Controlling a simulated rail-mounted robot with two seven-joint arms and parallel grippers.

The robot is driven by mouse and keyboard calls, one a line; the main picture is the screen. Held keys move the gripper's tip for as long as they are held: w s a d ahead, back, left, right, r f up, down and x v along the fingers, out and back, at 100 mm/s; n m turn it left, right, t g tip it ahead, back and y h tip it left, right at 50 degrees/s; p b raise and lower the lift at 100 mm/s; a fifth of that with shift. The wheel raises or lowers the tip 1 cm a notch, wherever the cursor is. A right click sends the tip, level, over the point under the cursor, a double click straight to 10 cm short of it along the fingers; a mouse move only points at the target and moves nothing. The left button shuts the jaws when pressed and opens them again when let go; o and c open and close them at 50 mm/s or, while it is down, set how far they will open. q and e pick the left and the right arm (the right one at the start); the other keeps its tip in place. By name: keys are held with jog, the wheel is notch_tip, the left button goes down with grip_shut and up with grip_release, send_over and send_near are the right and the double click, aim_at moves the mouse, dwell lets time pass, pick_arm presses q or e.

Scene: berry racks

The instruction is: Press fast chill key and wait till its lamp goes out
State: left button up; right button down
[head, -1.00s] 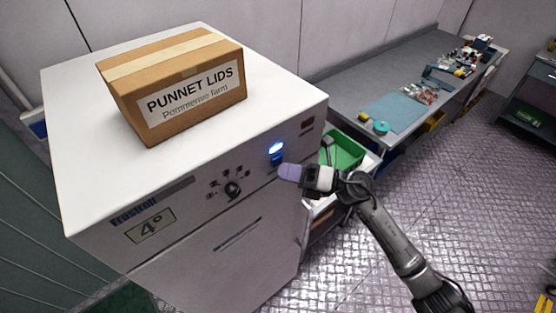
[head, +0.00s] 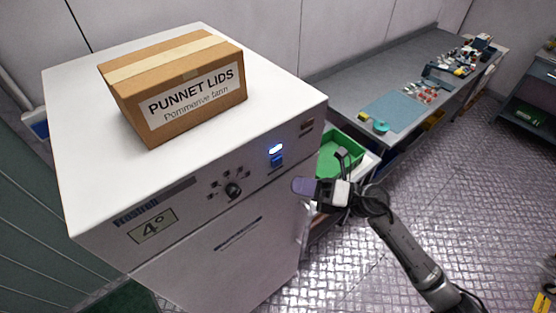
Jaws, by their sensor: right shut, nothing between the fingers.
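The white chiller cabinet (head: 190,240) stands at the left of the head view. On its front, toward the right, a lamp (head: 275,149) glows blue-white. Just below the lamp is a blue key (head: 277,161), fully visible with nothing touching it. My left gripper is not in view.
A cardboard box (head: 195,107) labelled "PUNNET LIDS" rests on the cabinet top. A green crate (head: 336,157) stands right behind my right gripper. A long grey bench (head: 345,93) with small items runs along the wall. The floor at right is open.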

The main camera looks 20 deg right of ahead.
jog(key=shift+s+d, duration=0.2)
jog(key=shift+s, duration=0.35)
dwell(0.5)
